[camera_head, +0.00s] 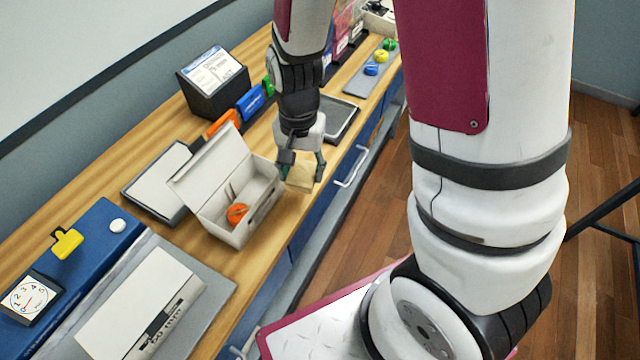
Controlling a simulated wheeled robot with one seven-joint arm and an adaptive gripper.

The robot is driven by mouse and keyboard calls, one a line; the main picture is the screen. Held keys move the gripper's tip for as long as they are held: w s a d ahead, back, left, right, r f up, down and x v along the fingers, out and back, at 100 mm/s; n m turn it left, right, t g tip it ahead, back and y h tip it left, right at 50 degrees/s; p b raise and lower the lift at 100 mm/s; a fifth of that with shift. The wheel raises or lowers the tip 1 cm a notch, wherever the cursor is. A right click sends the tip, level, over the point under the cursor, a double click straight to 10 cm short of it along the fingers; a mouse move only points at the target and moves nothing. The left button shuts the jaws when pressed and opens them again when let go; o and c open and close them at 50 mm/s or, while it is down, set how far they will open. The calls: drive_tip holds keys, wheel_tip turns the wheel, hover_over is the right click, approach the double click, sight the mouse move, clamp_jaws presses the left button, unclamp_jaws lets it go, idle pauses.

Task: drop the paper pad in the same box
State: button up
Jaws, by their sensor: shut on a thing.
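My gripper (302,172) points down in the head view and is shut on a small tan paper pad (300,178). The pad is at the right of an open white box (228,222), near the counter's front edge; I cannot tell its height above the counter. The box has its lid tilted back to the left. An orange round item (237,214) lies inside the box, with a dark thin thing beside it. The gripper's fingers partly hide the pad.
The wooden counter (165,243) also bears a dark-framed tray (155,182) left of the box, a black display block (213,82) behind, and a second dark tray (343,118) behind my gripper. A white box marked 50 mm (140,305) and a yellow clip (67,243) are in front.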

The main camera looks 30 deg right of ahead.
drive_tip(key=w+a+r+n+p, duration=0.4)
drive_tip(key=w+a+r+n, duration=0.25)
drive_tip(key=r, duration=0.35)
drive_tip(key=shift+a+f+b, duration=0.1)
drive_tip(key=shift+f+b, duration=0.9)
drive_tip(key=shift+f, duration=1.9)
drive_tip(key=o, duration=0.8)
drive_tip(key=shift+o, duration=0.2)
wheel_tip(320, 180, up, 12)
